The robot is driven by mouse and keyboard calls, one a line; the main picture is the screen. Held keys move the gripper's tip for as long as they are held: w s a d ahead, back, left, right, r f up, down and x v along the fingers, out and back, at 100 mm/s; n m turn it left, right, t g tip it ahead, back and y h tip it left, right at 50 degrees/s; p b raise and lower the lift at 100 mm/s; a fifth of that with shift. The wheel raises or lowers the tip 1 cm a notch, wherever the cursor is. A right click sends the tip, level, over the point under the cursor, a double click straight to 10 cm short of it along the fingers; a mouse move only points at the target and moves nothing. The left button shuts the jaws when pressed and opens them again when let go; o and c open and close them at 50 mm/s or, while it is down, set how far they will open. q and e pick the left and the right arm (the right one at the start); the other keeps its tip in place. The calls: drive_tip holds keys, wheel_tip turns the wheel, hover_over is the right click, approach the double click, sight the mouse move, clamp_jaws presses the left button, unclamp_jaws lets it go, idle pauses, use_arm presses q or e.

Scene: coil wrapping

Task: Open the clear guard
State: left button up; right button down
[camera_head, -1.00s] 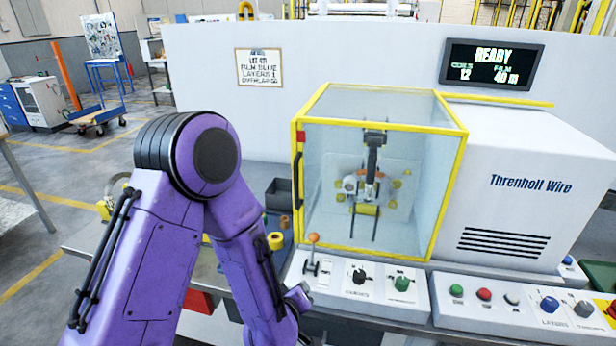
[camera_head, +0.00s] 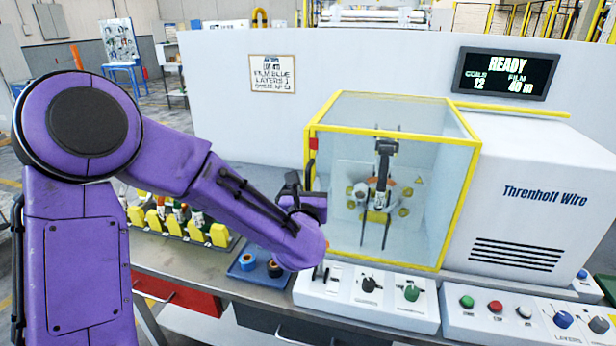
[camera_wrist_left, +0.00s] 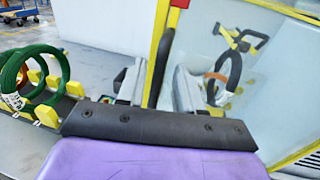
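The clear guard (camera_head: 410,190) is a yellow-framed transparent box at the middle of the head view. It is closed over a black wrapping mechanism (camera_head: 384,165). My left gripper (camera_head: 314,200) is at the guard's left front edge. In the left wrist view my left gripper (camera_wrist_left: 158,88) is open, with its two fingers apart on either side of the guard's dark upright handle (camera_wrist_left: 159,66). Neither finger clearly presses on it. The handle is mostly hidden by the gripper in the head view. My right gripper is not in view.
A control panel (camera_head: 335,287) with a lever and knobs lies just below the gripper and guard. A rack with yellow holders (camera_head: 170,222) and a blue tray (camera_head: 247,274) with rolls stand to the left. A green coil (camera_wrist_left: 50,75) shows in the left wrist view. The display (camera_head: 507,74) reads READY.

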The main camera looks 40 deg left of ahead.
sight(308, 181)
use_arm(q)
drive_tip(key=shift+p+x, duration=0.3)
drive_tip(key=shift+x, duration=1.3)
drive_tip(key=shift+c, duration=0.3)
clamp_jaws()
